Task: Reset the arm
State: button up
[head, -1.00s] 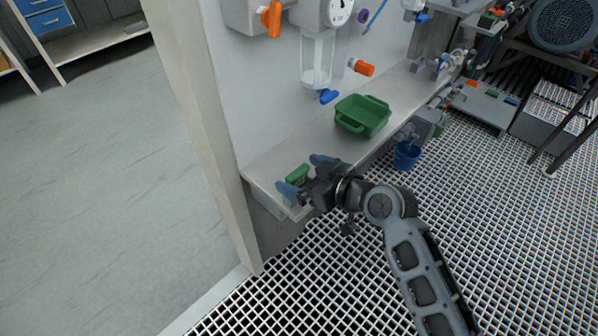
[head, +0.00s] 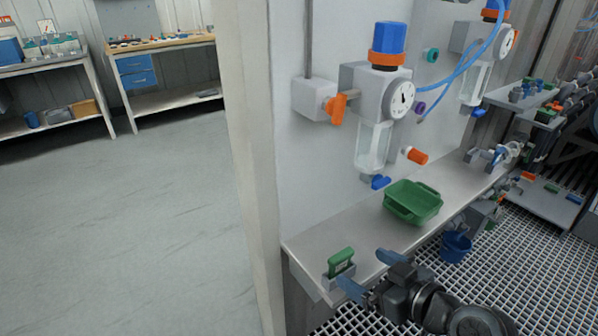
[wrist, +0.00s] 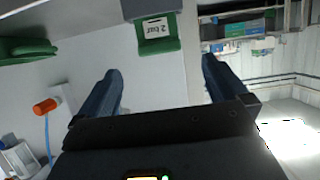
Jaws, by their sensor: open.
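My gripper (head: 370,272) is open and empty at the front edge of the shelf, low in the head view. In the wrist view its two blue fingers (wrist: 160,88) are spread wide. A small green block with a white label (head: 340,263) stands in a grey holder at the shelf's near left end, just beyond the fingers and apart from them. It also shows in the wrist view, the green labelled block (wrist: 157,32) ahead of the gap between the fingers. The label appears to read "2 bar".
A green tray (head: 413,202) sits on the shelf (head: 318,243). Above it are a gauge (head: 402,98), a blue-topped regulator and an orange-handled valve (head: 336,108). A blue bucket (head: 455,247) is below the shelf's front. Grey floor (head: 150,220) lies open on the left.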

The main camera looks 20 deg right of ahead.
jog(key=s+f+m+h, duration=0.3)
jog(key=s+h, duration=0.1)
jog(key=s, duration=1.5)
jog(key=s+a+r+t, duration=0.2)
jog(key=s+r, duration=0.8)
jog(key=s, duration=0.4)
jog(key=shift+s+a+r+m, duration=0.15)
jog(key=shift+s+r+m, duration=0.15)
